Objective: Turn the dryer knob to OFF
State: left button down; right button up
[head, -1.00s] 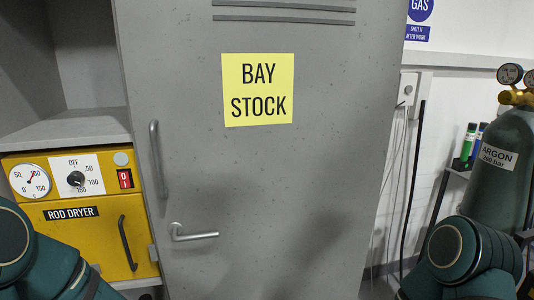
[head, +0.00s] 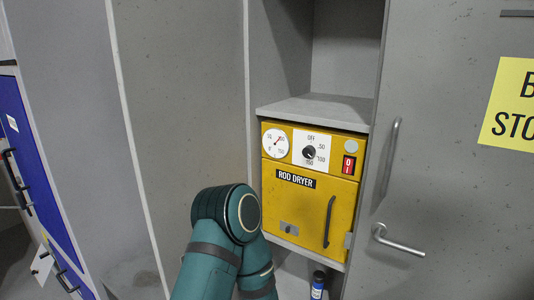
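The yellow rod dryer (head: 270,200) sits in the open locker bay, right of the middle of the head view. Its black knob (head: 309,152) is on a white plate marked OFF at the top, with 50, 100 and 150 running round the right side to the bottom. The knob's pointer is too small to read surely. My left arm rises at the bottom middle, in front and to the left of the dryer, with only its links showing. Neither my left nor my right gripper is in view.
A dial gauge (head: 276,143) is left of the knob and a red switch (head: 349,165) is right of it. The dryer door has a dark handle (head: 329,222). A grey locker door (head: 450,190) with a lever stands at the right. A small bottle (head: 318,284) stands below the dryer.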

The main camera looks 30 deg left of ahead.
aim_at(308, 152)
jog(key=u, duration=0.75)
